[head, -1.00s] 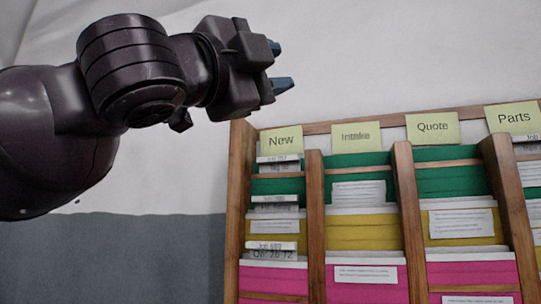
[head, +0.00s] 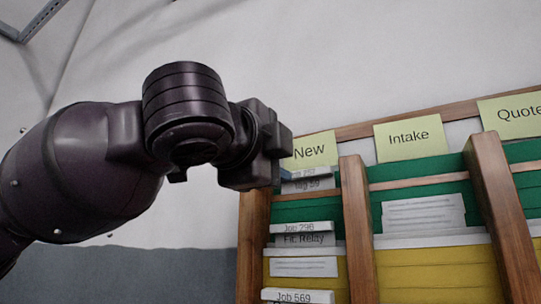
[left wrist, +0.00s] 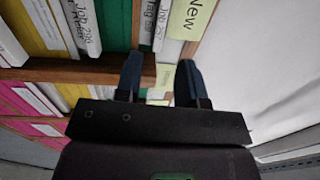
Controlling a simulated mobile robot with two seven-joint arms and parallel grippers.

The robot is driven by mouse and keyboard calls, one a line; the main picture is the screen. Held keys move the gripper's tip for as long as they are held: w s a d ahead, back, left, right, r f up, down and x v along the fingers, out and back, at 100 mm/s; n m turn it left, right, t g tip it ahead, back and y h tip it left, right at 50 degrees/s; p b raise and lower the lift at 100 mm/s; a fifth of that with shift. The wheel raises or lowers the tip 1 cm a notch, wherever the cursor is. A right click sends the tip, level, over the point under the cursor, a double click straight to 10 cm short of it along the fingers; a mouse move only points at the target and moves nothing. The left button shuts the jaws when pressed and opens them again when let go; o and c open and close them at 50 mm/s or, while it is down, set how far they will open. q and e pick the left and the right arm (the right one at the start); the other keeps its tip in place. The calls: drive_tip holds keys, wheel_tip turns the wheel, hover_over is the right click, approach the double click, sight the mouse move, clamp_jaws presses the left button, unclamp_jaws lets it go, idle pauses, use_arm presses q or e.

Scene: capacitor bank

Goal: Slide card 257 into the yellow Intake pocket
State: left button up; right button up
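The rack's yellow Intake pocket (head: 440,275) is at the lower right of the head view, under the Intake label (head: 410,137); its lower part is cut off. My left gripper (head: 285,172) is beside this card's left end, partly in front of the rack. In the left wrist view, its two dark blue fingers (left wrist: 160,80) are apart, with no card clearly between them. My right gripper is not in view.
Wooden posts (head: 360,230) divide the rack's columns. Other New cards read "Job 296" (head: 305,234) and "Job 569" (head: 298,296). The New label (head: 310,150) is just right of my left gripper. Bare wall lies left of the rack.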

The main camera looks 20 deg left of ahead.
sight(302, 174)
use_arm(q)
drive_tip(key=x, duration=0.5)
drive_tip(key=shift+r, duration=0.1)
drive_tip(key=shift+w+d+r+p, duration=0.1)
drive_tip(key=shift+w+d+p, duration=0.05)
drive_tip(key=shift+w+p, duration=0.45)
drive_tip(key=shift+x, duration=1.05)
drive_tip(key=shift+w+p, duration=0.3)
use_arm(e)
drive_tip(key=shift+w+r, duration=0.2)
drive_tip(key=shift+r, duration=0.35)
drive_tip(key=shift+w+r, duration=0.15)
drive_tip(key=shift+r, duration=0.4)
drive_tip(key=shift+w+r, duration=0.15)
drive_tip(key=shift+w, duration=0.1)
use_arm(q)
clamp_jaws()
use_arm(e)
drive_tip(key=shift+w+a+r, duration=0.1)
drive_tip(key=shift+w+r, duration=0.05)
